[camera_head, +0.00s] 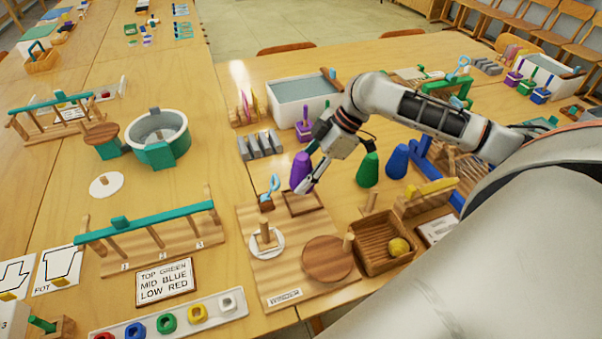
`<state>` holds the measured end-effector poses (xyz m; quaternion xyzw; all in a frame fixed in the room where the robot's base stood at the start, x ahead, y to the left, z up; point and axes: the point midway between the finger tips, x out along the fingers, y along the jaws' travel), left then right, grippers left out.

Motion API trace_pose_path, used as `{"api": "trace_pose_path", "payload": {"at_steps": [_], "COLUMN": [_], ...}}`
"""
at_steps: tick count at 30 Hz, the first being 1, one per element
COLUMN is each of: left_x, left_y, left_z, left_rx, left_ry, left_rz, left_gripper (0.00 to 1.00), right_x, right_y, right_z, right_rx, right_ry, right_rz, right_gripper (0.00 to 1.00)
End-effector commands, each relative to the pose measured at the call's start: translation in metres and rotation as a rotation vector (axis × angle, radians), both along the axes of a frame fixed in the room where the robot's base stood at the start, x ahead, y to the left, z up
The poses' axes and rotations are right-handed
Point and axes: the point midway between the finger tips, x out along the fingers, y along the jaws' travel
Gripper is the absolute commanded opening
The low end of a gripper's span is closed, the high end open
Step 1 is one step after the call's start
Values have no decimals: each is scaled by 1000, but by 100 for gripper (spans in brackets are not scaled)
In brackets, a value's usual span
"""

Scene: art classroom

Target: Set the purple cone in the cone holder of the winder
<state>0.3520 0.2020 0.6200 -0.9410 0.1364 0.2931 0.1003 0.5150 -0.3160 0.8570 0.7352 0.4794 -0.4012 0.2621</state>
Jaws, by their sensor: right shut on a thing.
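The purple cone (301,168) is upright in my right gripper (306,184), which is shut on it. The cone is over or close to the back edge of the winder board, near a small wooden frame (303,203); I cannot tell whether its base touches anything. The winder (285,296) is a wooden board with a label at its front. On its left part a wooden peg stands on a white disc (265,250), which looks like the cone holder and is empty. A round wooden crank disc (328,262) with an upright knob is to its right. My left gripper is not in view.
A green cone (368,170) and a blue cone (397,162) stand right of my right gripper. A wooden crate (373,268) with a yellow ball is right of the winder. Grey blocks (262,145) and a grey-topped tray (305,89) stand behind. A teal-barred rack (150,224) is at left.

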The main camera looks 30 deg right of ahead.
Motion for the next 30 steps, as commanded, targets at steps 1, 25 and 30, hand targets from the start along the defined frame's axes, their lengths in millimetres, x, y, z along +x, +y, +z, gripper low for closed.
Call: {"api": "trace_pose_path", "payload": {"at_steps": [1,25,30], "left_x": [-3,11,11], "left_y": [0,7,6], "left_z": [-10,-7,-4], "left_rx": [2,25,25], "left_ry": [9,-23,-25], "left_rz": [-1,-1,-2], "left_gripper": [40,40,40], "right_x": [0,1,0], "right_y": [0,0,0], "right_z": [-9,-21,-21], "right_rx": [0,1,2], "right_ry": [4,-2,-1], "right_rz": [0,-1,-1], "right_gripper": [4,4,4]}}
